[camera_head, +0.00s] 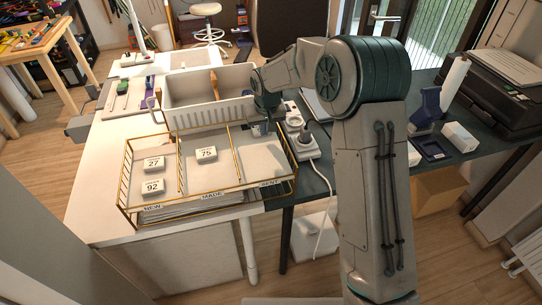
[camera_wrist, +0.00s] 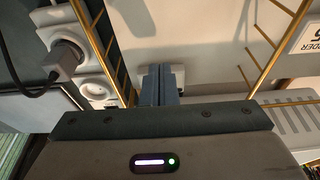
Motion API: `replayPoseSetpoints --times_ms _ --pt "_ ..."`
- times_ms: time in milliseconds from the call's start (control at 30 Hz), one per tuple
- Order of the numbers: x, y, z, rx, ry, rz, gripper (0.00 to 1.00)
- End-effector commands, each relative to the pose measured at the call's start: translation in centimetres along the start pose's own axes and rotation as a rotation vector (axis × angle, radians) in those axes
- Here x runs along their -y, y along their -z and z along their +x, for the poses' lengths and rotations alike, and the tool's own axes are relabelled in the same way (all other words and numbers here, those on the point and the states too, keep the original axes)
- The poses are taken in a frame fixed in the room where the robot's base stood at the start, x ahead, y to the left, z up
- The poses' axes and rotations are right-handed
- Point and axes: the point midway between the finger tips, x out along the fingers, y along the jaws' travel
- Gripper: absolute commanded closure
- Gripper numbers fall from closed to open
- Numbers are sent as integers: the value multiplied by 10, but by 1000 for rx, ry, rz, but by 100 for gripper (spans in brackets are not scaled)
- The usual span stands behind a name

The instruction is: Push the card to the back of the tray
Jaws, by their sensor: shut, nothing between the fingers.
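The gold wire tray (camera_head: 238,158) has three compartments, with front labels reading NEW, MADE and a third hard to read. Card 75 (camera_head: 206,153) lies in the middle compartment; cards 27 (camera_head: 154,164) and 92 (camera_head: 152,187) lie in the left one. My gripper (camera_head: 260,130) is shut, pointing down at the back of the right compartment. In the wrist view my fingers (camera_wrist: 160,84) are together, with a small white piece (camera_wrist: 179,74) right by the tips, mostly hidden. It may be a card; I cannot tell whether they touch. Card 75 shows partly in the wrist view (camera_wrist: 304,36).
A white divided bin (camera_head: 210,112) stands directly behind the tray. A power strip (camera_head: 306,146) with a plug and cord lies to the right of the tray. Gold wire walls (camera_wrist: 280,45) flank the fingers. The front of the right compartment looks clear.

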Motion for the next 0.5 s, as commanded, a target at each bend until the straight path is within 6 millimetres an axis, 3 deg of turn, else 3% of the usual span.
replayPoseSetpoints --times_ms 500 --pt "0 -11 -34 2 0 0 100"
